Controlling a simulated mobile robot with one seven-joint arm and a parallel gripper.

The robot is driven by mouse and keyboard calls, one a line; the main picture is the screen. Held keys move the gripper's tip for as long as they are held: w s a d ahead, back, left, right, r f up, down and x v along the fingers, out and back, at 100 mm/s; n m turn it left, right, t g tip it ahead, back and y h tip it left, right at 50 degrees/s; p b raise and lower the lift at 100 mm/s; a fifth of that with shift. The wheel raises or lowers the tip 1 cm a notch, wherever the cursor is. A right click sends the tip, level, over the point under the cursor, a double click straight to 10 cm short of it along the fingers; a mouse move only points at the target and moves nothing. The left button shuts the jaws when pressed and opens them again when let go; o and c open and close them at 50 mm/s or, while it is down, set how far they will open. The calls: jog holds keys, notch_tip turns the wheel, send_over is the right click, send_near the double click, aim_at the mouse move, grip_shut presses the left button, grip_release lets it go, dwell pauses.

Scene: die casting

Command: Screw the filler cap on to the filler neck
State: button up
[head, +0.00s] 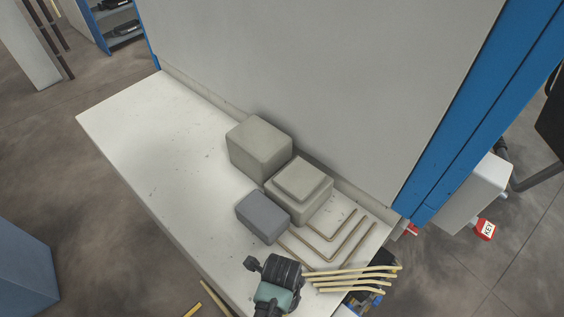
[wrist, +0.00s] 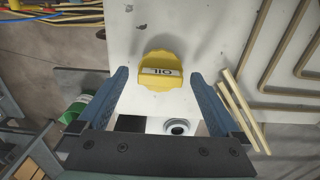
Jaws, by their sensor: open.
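The yellow filler cap (wrist: 160,75), marked OIL upside down on its raised bar, shows in the wrist view over the white surface. My gripper (wrist: 159,76) is open. Its two blue-grey fingers stand to the left and right of the cap with gaps on both sides, and I cannot tell how far the tips are from it in depth. A round white ring with a dark centre, which looks like the filler neck (wrist: 178,127), lies below the cap between the fingers, close to the palm. In the head view the cap and neck cannot be made out.
A white table (head: 150,150) bears two beige blocks (head: 258,146) (head: 300,188) and a grey block (head: 262,217). Bent tan rods (head: 345,240) and pale yellow rods (head: 350,276) lie at its near right end. A grey wall panel bounds the back. The table's left part is clear.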

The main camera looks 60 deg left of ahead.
jog(key=shift+f, duration=1)
jog(key=c, duration=1.4)
